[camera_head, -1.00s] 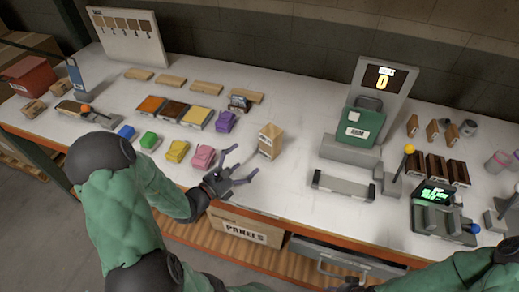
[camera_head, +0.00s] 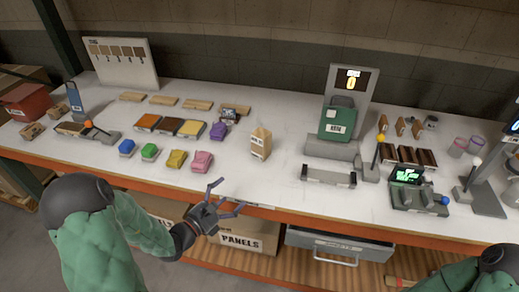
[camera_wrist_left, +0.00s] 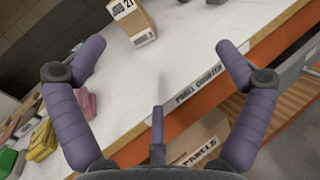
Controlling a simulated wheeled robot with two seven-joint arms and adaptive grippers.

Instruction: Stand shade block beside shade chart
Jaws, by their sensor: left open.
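The shade block appears to be the upright pale wooden block (camera_head: 260,143) with a printed label, standing alone mid-table; it also shows at the top of the left wrist view (camera_wrist_left: 136,24). The shade chart (camera_head: 122,64) is a white board with a row of brown swatches, upright at the back left. My left gripper (camera_head: 228,198) is open and empty by the table's front edge, nearer the front than the block and apart from it. Its spread purple fingers frame bare tabletop in the left wrist view (camera_wrist_left: 160,62). My right gripper is out of view.
Coloured blocks, including a pink one (camera_head: 202,161), stand left of the wooden block. Wooden strips and colour trays (camera_head: 192,128) lie behind them. A green device (camera_head: 338,122) and grey bar (camera_head: 329,176) stand right. Tabletop around the wooden block is clear.

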